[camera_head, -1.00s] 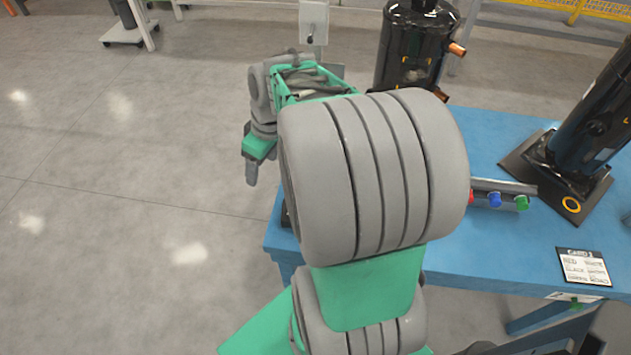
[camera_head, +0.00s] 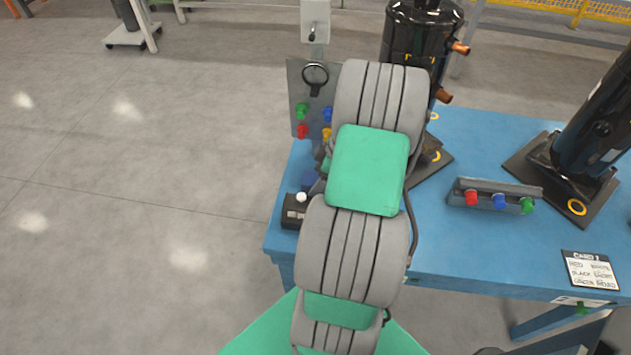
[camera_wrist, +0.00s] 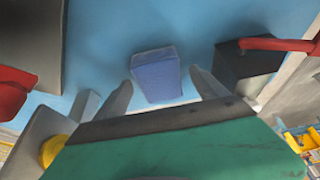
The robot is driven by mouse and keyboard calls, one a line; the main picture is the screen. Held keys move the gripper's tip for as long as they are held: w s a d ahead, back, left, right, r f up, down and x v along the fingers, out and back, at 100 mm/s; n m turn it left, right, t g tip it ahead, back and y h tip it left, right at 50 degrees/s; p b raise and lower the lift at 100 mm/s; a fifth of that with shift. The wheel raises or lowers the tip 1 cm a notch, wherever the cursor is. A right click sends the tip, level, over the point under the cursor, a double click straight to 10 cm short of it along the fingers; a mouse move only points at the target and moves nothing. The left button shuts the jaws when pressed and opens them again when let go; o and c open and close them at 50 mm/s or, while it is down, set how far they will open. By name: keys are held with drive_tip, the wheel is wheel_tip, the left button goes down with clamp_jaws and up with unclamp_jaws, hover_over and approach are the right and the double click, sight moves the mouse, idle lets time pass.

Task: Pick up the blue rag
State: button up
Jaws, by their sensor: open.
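The blue rag (camera_wrist: 157,76) lies on the blue table as a small folded block in the wrist view. In the head view my gripper is hidden behind my arm.
A black box (camera_wrist: 245,66) with a red handle is right of the rag; a dark object with a red part (camera_wrist: 12,85) is left. A panel with coloured knobs (camera_head: 299,85), black compressors (camera_head: 412,35) and a knob bar (camera_head: 492,196) stand on the table (camera_head: 470,250).

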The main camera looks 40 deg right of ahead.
sight(313, 178)
drive_tip(key=c, duration=1.6)
drive_tip(key=shift+r, duration=0.15)
drive_tip(key=shift+r, duration=0.3)
wheel_tip(313, 178, up, 2)
drive_tip(key=shift+r, duration=0.25)
drive_tip(key=s+r, duration=0.3)
drive_tip(key=r, duration=0.1)
drive_tip(key=shift+s+a+r, duration=0.15)
drive_tip(key=shift+s, duration=0.2)
drive_tip(key=s+r, duration=0.1)
drive_tip(key=s, duration=0.2)
drive_tip(key=s+a+r, duration=0.1)
drive_tip(key=s+r, duration=0.1)
drive_tip(key=s, duration=0.1)
drive_tip(key=s+r, duration=0.2)
drive_tip(key=s, duration=0.2)
drive_tip(key=shift+s+a+r+b, duration=0.1)
drive_tip(key=shift+a+r+b, duration=0.1)
drive_tip(key=shift+a+b, duration=0.15)
